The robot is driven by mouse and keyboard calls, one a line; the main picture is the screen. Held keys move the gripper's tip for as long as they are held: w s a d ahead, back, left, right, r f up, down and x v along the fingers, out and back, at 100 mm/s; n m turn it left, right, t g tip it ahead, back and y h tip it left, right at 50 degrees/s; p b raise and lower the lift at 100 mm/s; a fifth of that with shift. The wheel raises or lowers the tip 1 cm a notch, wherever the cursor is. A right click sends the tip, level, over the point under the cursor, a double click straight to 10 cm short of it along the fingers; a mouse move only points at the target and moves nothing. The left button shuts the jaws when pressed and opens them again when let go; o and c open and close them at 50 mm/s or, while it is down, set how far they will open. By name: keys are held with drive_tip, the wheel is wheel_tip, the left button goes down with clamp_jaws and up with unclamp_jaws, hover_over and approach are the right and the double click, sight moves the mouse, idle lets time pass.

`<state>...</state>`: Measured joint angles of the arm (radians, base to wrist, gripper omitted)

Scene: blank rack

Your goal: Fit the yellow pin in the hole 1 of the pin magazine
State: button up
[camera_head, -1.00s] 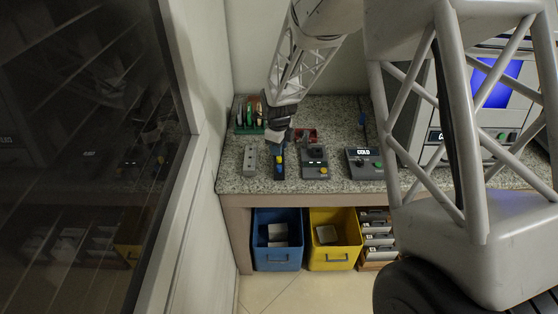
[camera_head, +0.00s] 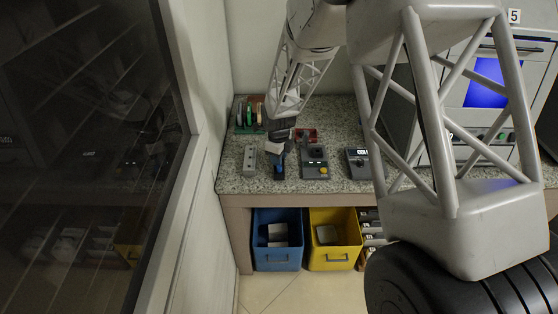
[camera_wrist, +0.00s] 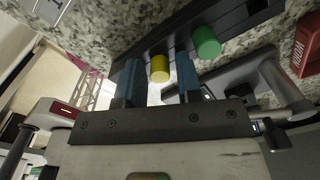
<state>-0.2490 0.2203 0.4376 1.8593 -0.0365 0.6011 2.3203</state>
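The yellow pin (camera_wrist: 160,68) stands in a long dark holder (camera_wrist: 240,22) in the wrist view, beside a green pin (camera_wrist: 207,42). My gripper (camera_wrist: 158,70) is open, with one blue finger on each side of the yellow pin and a visible gap to each. In the head view my gripper (camera_head: 279,152) is low over the dark holder (camera_head: 279,176) and hides the yellow pin. A grey block with a row of dark holes (camera_head: 250,161) stands left of the holder; it may be the pin magazine, but I cannot tell for sure.
A grey device with a yellow button (camera_head: 315,162) stands close right of the holder, and another dark device (camera_head: 360,163) farther right. A rack of coloured items (camera_head: 248,116) and a red tray (camera_head: 307,135) are behind. Blue (camera_head: 278,240) and yellow (camera_head: 335,240) bins sit below the counter.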

drive_tip(key=shift+c, duration=0.5)
clamp_jaws()
drive_tip(key=shift+r, duration=0.15)
drive_tip(key=shift+r, duration=1.45)
drive_tip(key=shift+s+r, duration=0.25)
drive_tip(key=s+d+r, duration=0.1)
drive_tip(key=s+d, duration=0.2)
drive_tip(key=s, duration=1.2)
drive_tip(key=shift+d+r, duration=0.15)
drive_tip(key=shift+d, duration=0.25)
drive_tip(key=shift+w+a, duration=0.1)
drive_tip(key=w+a+r, duration=0.4)
drive_tip(key=w+a, duration=0.9)
drive_tip(key=a, duration=0.1)
